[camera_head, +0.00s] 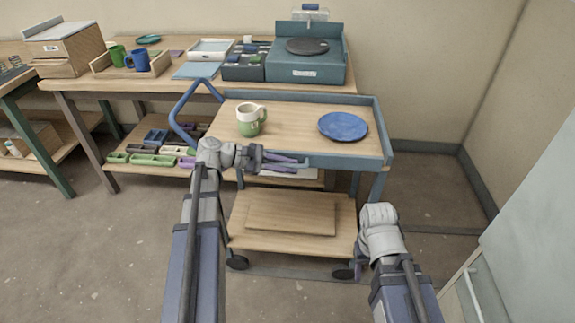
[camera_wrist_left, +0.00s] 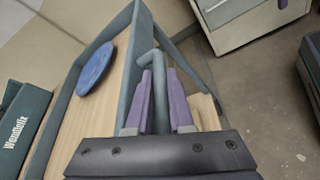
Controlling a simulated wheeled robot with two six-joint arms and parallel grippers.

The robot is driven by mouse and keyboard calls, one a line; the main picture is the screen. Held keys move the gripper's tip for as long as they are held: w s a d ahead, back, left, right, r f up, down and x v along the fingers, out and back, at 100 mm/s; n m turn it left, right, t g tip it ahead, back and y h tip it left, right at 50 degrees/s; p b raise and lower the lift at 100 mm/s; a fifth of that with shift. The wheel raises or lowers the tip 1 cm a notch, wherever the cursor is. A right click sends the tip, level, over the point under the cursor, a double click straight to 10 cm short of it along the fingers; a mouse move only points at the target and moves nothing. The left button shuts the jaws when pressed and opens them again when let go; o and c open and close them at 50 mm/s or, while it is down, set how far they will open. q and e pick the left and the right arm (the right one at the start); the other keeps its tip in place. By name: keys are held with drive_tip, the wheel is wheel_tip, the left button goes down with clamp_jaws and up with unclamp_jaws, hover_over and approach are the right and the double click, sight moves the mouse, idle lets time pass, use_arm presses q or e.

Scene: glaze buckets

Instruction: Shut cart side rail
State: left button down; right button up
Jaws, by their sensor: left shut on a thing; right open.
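The cart (camera_head: 300,130) has a wooden top with blue-grey rails around its edges. The near side rail (camera_head: 345,162) runs along the front edge of the top. My left gripper (camera_head: 291,162) is at this rail in the head view. In the left wrist view, the purple fingers of the left gripper (camera_wrist_left: 161,85) are on either side of the blue-grey rail part (camera_wrist_left: 160,105), which has a bent end, and they are shut on it. My right arm shows at the lower right beside the cart, but its gripper fingers are not visible.
A green and white mug (camera_head: 250,122) and a blue plate (camera_head: 343,126) stand on the cart top. A blue push handle (camera_head: 180,105) is at the cart's left. A workbench (camera_head: 110,85) stands behind. A pale cabinet (camera_head: 530,215) is at the right.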

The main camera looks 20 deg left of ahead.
sight(266, 161)
use_arm(q)
drive_tip(key=c, duration=1.1)
unclamp_jaws()
drive_tip(key=p+v, duration=0.2)
drive_tip(key=v, duration=0.4)
drive_tip(key=shift+a+r, duration=0.15)
drive_tip(key=shift+a, duration=0.1)
drive_tip(key=shift+s+a+r+p, duration=0.15)
drive_tip(key=shift+s+a+p, duration=0.2)
drive_tip(key=shift+a, duration=0.2)
drive_tip(key=shift+a, duration=0.1)
